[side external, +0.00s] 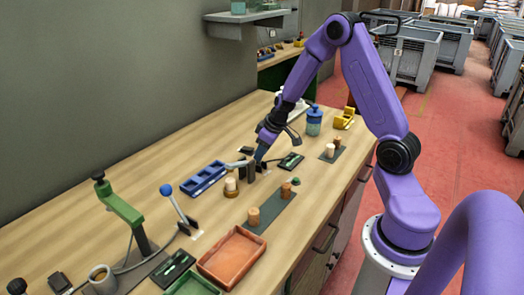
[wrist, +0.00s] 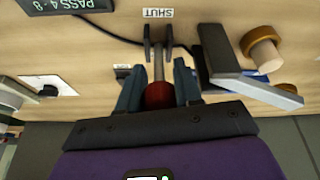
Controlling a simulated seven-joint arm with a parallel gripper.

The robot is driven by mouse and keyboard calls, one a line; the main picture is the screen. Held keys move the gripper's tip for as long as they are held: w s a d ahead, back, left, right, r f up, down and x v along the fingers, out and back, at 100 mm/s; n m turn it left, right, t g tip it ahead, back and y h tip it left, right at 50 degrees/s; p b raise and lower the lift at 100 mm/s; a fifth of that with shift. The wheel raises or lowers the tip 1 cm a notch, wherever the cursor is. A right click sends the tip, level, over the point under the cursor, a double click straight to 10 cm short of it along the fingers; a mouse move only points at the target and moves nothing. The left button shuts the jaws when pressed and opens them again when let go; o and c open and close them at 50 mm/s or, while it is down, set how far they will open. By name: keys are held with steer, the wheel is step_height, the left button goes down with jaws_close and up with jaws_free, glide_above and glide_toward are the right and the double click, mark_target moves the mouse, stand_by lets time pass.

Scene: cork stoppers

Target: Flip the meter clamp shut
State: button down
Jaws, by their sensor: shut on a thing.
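The meter clamp is a lever with a metal rod (wrist: 158,66) and a dark red knob (wrist: 159,95), set between two dark bracket cheeks (wrist: 148,45) in the wrist view. My gripper (wrist: 159,76) is shut on the red knob, with one blue-grey finger on each side. A small SHUT label (wrist: 158,13) lies on the bench beyond the bracket. In the side view my gripper (side external: 258,156) is low over the bench and hides most of the lever.
A black PASS 4-8 display (wrist: 68,5) lies at upper left. The side view shows a blue tray (side external: 204,178), a blue-knobbed lever (side external: 178,207) and an orange tray (side external: 232,257).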

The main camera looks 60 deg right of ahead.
steer(key=c, duration=0.8)
jaws_free()
steer(key=shift+s+f, duration=0.1)
steer(key=shift+s, duration=0.05)
steer(key=shift+r, duration=0.7)
steer(key=v, duration=1.6)
steer(key=shift+s, duration=0.1)
